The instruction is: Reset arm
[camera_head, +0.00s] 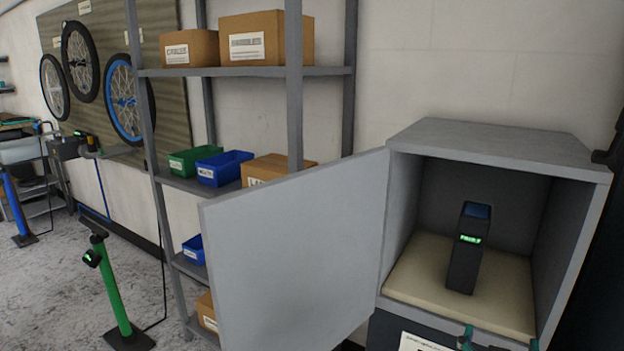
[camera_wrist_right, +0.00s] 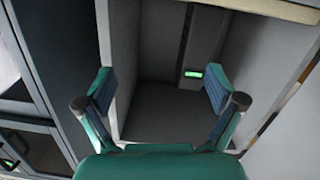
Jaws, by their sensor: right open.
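My right gripper (camera_head: 498,343) shows only as teal fingertips at the bottom right edge of the head view, low in front of the open cabinet (camera_head: 500,143). In the right wrist view, its two teal fingers (camera_wrist_right: 160,90) are spread apart with nothing between them. Inside the cabinet, a dark upright device (camera_head: 467,250) with a small green display stands on a beige mat (camera_head: 412,273). The green display and part of the device also show in the wrist view (camera_wrist_right: 193,74), beyond the fingers and apart from them. My left gripper is not in view.
The cabinet door (camera_head: 300,255) stands wide open to the left. Behind it is a metal shelf rack (camera_head: 250,72) with cardboard boxes and coloured bins. A green floor pump (camera_head: 112,285) stands at the left. Bicycle wheels (camera_head: 80,62) hang on the wall board.

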